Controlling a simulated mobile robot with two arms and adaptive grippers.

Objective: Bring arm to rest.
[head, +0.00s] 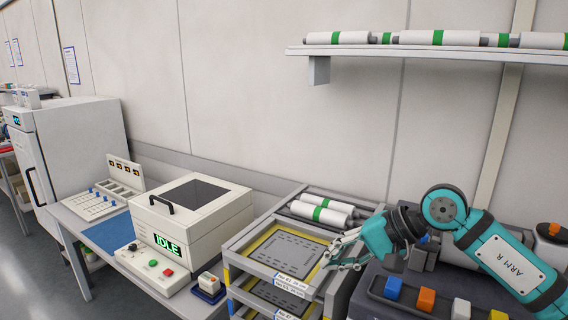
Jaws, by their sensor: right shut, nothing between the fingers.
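My right arm (507,262), a teal and grey arm labelled ARM R, reaches in from the lower right. Its right gripper (335,254) points left, over the right edge of a tray rack (257,262) with a yellow-edged grey tray (287,254) on top. The fingers are shut and nothing is held. I cannot tell from this view whether the fingertips touch the rack. My left gripper is not in view.
White rollers (320,213) with green bands lie behind the tray. A white machine (192,222) showing IDLE stands left of the rack. Coloured blocks (426,299) sit in a dark holder below my arm. A wall shelf (430,51) hangs above; the space between is clear.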

